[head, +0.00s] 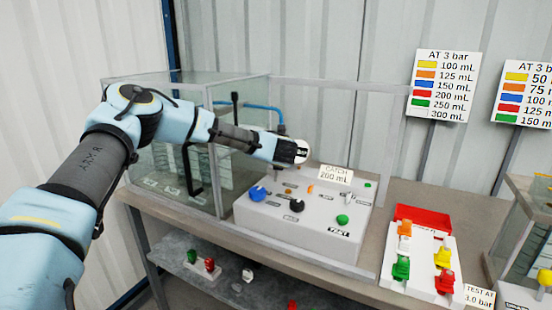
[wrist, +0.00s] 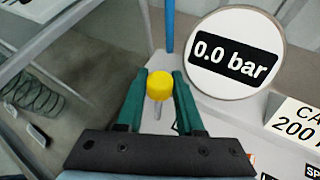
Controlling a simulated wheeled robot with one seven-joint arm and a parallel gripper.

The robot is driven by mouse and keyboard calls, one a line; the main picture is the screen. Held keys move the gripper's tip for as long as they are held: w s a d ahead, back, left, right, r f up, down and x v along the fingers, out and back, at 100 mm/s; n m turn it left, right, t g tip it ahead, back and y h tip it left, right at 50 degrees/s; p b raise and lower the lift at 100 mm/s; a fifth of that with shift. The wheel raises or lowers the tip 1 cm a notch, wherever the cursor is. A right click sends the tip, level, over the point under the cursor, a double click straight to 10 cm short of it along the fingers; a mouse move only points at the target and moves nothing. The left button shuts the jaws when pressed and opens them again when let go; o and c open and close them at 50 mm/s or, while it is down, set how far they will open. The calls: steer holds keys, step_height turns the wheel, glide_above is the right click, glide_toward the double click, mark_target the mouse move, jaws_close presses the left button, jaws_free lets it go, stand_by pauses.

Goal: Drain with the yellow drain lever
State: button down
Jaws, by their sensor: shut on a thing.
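The yellow drain lever, a round yellow knob on a thin pale stem (wrist: 159,86), stands between the green fingers of my gripper (wrist: 162,77) in the wrist view. The fingers are shut on it. A round gauge (wrist: 236,54) right beside the fingers reads 0.0 bar. In the head view my arm reaches over the white pump panel (head: 290,232); the lever and fingertips cannot be made out there. A sign on the panel (head: 336,174) reads CATCH 200 mL.
The panel carries a blue knob (head: 257,193), a black knob (head: 293,199) and a green button (head: 342,219). A glass tank (head: 180,150) stands to the left. Charts (head: 441,85) hang behind.

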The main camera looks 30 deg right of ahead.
stand_by(0.4)
steer(key=c, duration=0.5)
jaws_free()
steer(key=shift+f, duration=0.15)
